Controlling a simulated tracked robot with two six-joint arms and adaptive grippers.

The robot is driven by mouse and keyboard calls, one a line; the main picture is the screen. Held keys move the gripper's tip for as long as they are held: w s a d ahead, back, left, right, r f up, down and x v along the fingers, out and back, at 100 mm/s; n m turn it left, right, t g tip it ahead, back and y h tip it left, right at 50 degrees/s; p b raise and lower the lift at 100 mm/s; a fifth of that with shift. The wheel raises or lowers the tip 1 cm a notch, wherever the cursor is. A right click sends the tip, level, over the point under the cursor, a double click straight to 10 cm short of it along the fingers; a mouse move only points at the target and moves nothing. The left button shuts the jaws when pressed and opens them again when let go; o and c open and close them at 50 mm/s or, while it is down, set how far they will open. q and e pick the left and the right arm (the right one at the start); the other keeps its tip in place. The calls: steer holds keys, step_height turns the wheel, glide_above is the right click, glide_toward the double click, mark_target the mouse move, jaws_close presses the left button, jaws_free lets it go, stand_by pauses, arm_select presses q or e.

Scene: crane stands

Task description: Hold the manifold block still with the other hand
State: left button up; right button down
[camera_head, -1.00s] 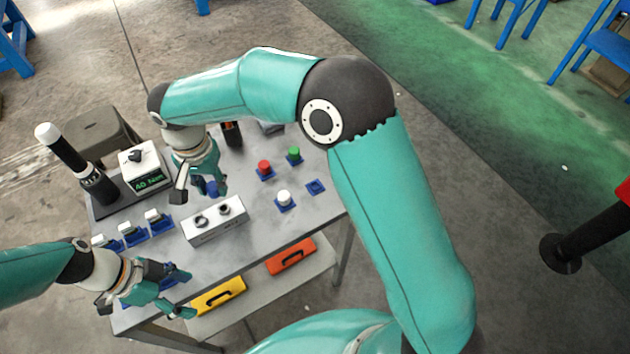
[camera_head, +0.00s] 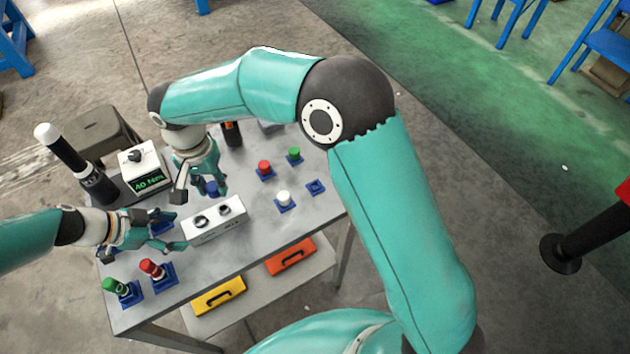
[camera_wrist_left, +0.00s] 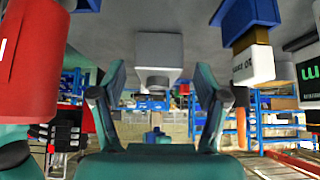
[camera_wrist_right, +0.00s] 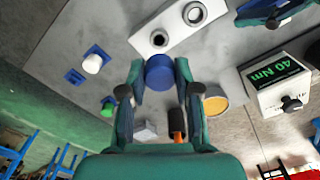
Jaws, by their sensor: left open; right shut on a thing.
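The manifold block (camera_head: 217,222) is a pale box with two dark-rimmed ports on top, standing near the middle of the table. It also shows in the right wrist view (camera_wrist_right: 176,38). My left gripper (camera_head: 177,232) is open beside the block's left end. In the left wrist view the block's end (camera_wrist_left: 158,50) sits ahead, between the open fingers (camera_wrist_left: 160,105) and apart from them. My right gripper (camera_head: 203,188) is shut on a blue-capped part (camera_wrist_right: 160,72), just behind the block. The right forearm passes above the back of the table.
Green-capped (camera_head: 114,286) and red-capped (camera_head: 151,268) parts stand in blue holders at the front left. White (camera_head: 284,198), red (camera_head: 265,167) and green (camera_head: 294,152) ones stand right. A 40 Nm tester (camera_head: 146,168) is at the back left. The table's front right is clear.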

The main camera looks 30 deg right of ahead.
mark_target(188, 232)
arm_select(q)
steer(key=shift+x, duration=2.05)
steer(key=shift+c, duration=0.3)
steer(key=c, duration=1.2)
steer(key=shift+o, duration=0.2)
